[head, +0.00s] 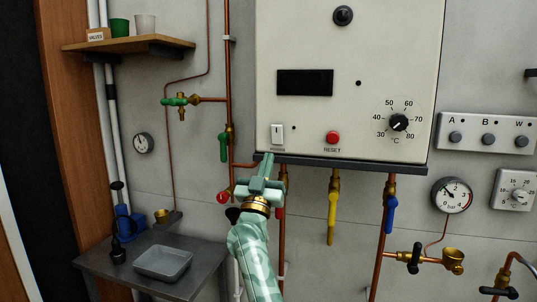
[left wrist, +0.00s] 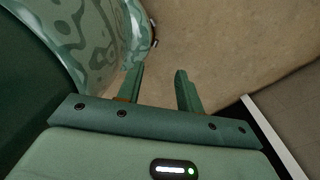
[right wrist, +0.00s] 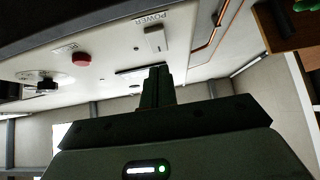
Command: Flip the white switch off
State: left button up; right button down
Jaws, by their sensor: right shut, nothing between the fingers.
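The white switch (head: 278,134) is a small rocker on a pale plate at the lower left of the cream boiler panel (head: 350,110). It also shows in the right wrist view (right wrist: 155,40), beside the word POWER. I cannot tell which way it is tipped. My right gripper (head: 268,158) is shut and empty, with its fingertips just below the switch and apart from it in the picture. Its closed fingers (right wrist: 157,72) point towards the switch in the right wrist view. My left gripper (left wrist: 159,70) is open and empty over a brown floor, away from the panel.
A red RESET button (head: 333,137) and a black dial (head: 399,123) sit right of the switch. A dark ledge (head: 340,164) runs under the panel. Copper pipes with a yellow lever (head: 331,218) and a blue lever (head: 391,214) hang below. A green valve handle (head: 223,147) is at left.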

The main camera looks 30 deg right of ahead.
pick_arm(q)
jog(key=shift+w+d+f+b, duration=0.15)
jog(key=shift+d+f+b, duration=0.05)
jog(key=shift+d, duration=0.2)
jog(key=shift+w+d+f+b, duration=0.15)
jog(key=shift+d+f+b, duration=0.05)
jog(key=shift+d, duration=0.2)
pick_arm(e)
notch_tip(320, 180, down, 6)
jog(key=s+a, duration=0.2)
jog(key=a, duration=0.1)
jog(key=shift+s+f, duration=0.25)
jog(key=shift+s, duration=0.05)
pick_arm(q)
jog(key=shift+a, duration=0.1)
jog(key=shift+a, duration=0.15)
